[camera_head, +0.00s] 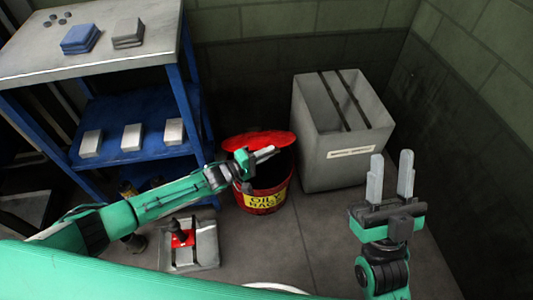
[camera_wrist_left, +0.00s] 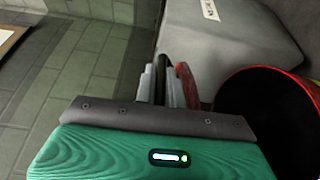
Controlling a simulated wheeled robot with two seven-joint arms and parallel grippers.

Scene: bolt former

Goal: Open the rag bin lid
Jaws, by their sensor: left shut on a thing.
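The red rag bin (camera_head: 265,203) with a yellow label stands on the floor in the middle of the head view. Its red lid (camera_head: 250,139) is raised at the back, and the dark opening shows below it. My left gripper (camera_head: 268,153) is at the lid, shut on it; the exact contact is hard to see. In the left wrist view the red lid (camera_wrist_left: 188,84) shows edge-on at the fingers (camera_wrist_left: 162,85), and the open bin (camera_wrist_left: 265,125) is to their right. My right gripper (camera_head: 391,178) is open and empty, to the right of the bin.
A large grey bin (camera_head: 325,158) with dark bars across its top stands right behind the rag bin. A blue shelf unit (camera_head: 140,105) with grey blocks is at left. A metal plate with a red part (camera_head: 190,248) lies on the floor in front.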

